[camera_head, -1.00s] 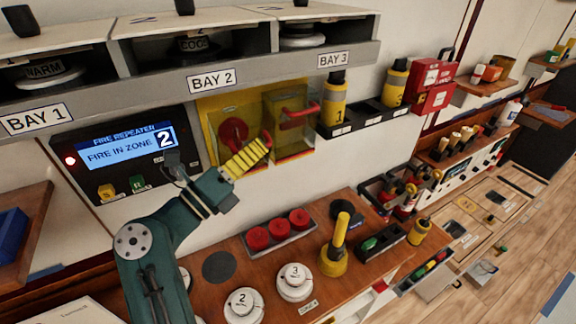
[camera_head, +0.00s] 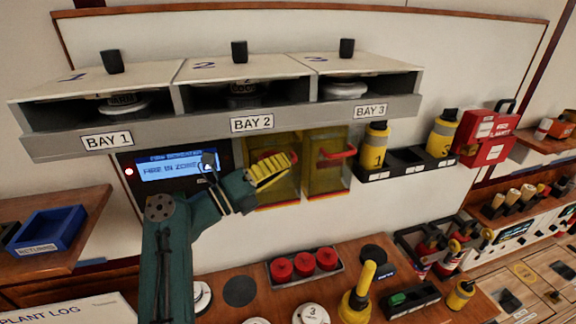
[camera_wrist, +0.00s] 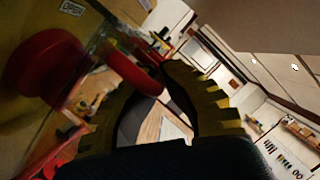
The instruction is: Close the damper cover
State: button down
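The yellow see-through damper cover (camera_head: 327,180) with a red handle (camera_head: 338,153) stands under the BAY 3 label. It appears swung open to the right of a yellow damper box (camera_head: 285,192). My gripper (camera_head: 291,158) has yellow ribbed fingers and is in front of that box, left of the handle. In the wrist view, a round red knob (camera_wrist: 42,72) is at the left below an OPEN label.
The grey bay shelf (camera_head: 220,122) overhangs just above. The fire repeater (camera_head: 175,167) is left of the box. A black rack (camera_head: 407,163) with yellow cylinders is to the right. The wooden bench (camera_head: 255,265) below carries red caps, white discs and a yellow-handled tool.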

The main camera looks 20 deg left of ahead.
jog(key=shift+w+a, duration=0.1)
jog(key=shift+a, duration=0.1)
jog(key=c, duration=1.5)
grip_release()
jog(key=shift+w+r, duration=0.1)
jog(key=o, duration=0.3)
jog(key=shift+o, duration=0.4)
jog(key=shift+f, duration=0.2)
jog(key=v, duration=1.2)
jog(key=shift+r, duration=0.25)
jog(key=shift+d, duration=0.15)
